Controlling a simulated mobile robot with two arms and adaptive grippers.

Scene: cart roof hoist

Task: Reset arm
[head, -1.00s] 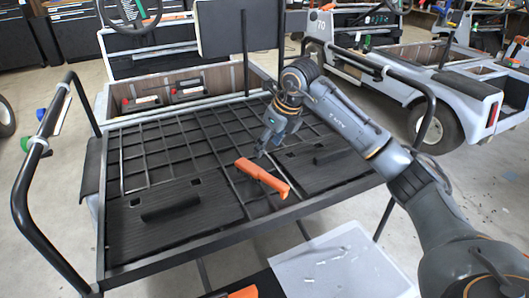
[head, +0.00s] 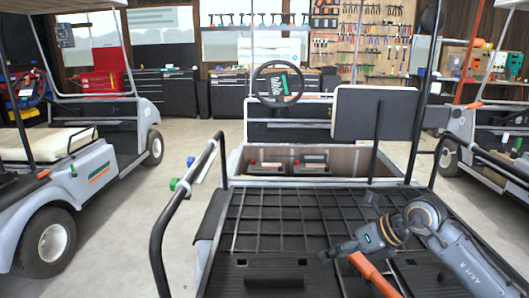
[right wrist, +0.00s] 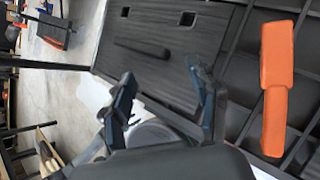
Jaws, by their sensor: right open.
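My right arm comes in from the lower right in the head view. Its gripper (head: 326,256) is over the cart's black rear deck, near the far end of an orange bar-like piece (head: 373,274). In the right wrist view the two fingers of the right gripper (right wrist: 160,80) are spread, with nothing between them. There the orange piece (right wrist: 276,85) lies to the right, apart from the fingers, across the deck's grid bars. My left gripper is not in view.
The deck grid (head: 285,215) has a black side rail (head: 158,235) at left. Beyond it an open box (head: 340,160) holds black-and-red batteries. A black panel (head: 375,113) stands on a post.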

